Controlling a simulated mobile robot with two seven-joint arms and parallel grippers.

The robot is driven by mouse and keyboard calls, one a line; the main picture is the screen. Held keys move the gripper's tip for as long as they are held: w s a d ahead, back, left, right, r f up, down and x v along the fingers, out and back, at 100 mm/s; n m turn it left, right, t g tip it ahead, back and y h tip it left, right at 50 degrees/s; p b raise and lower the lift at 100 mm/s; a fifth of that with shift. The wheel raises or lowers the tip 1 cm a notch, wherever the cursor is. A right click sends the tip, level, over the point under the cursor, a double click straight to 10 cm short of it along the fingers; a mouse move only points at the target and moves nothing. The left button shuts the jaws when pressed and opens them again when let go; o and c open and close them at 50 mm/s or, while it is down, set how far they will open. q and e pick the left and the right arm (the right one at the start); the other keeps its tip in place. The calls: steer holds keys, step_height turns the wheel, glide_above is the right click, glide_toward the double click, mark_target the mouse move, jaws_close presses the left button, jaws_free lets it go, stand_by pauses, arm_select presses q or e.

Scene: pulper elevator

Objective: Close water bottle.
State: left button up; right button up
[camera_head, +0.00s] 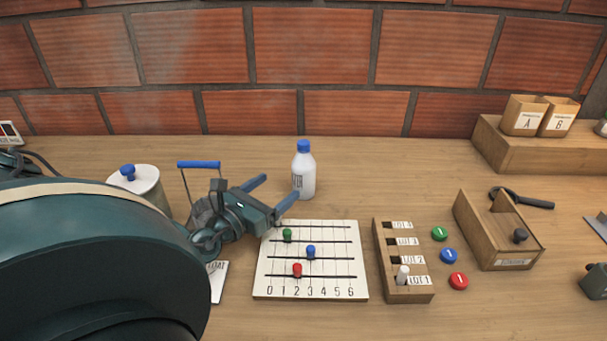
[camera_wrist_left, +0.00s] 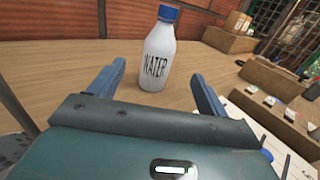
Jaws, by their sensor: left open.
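The white water bottle (camera_head: 303,174) with a blue cap (camera_head: 303,146) on top stands upright on the table near the brick wall. My left gripper (camera_head: 272,192) is open, its two blue fingers pointing toward the bottle from the left and front. In the left wrist view, the bottle (camera_wrist_left: 158,57) stands beyond the open fingertips, roughly centred between them, with its WATER label facing the camera and its blue cap (camera_wrist_left: 168,13) at the top edge. Nothing is between the fingers. I cannot tell how tightly the cap sits. My right gripper is not in view.
A white slider board (camera_head: 312,291) with coloured knobs lies just below my left gripper. A wooden lot block (camera_head: 388,262) stands right of it beside coloured discs. A white-lidded container (camera_head: 146,179) with a blue knob stands left.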

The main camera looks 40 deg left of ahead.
mark_target(296, 172)
arm_select(q)
steer(key=shift+w+f, duration=0.1)
steer(key=shift+w, duration=0.2)
steer(key=w+b, duration=0.2)
steer(key=b, duration=0.1)
steer(key=shift+w+a+f, duration=0.15)
steer(key=shift+w, duration=0.1)
steer(key=w+b, duration=0.1)
steer(key=w, duration=0.2)
steer(key=shift+a+r+b, duration=0.15)
steer(key=shift+r+b, duration=0.05)
steer(key=shift+b, duration=0.15)
steer(key=shift+w+b, duration=0.35)
steer(key=shift+w, duration=0.6)
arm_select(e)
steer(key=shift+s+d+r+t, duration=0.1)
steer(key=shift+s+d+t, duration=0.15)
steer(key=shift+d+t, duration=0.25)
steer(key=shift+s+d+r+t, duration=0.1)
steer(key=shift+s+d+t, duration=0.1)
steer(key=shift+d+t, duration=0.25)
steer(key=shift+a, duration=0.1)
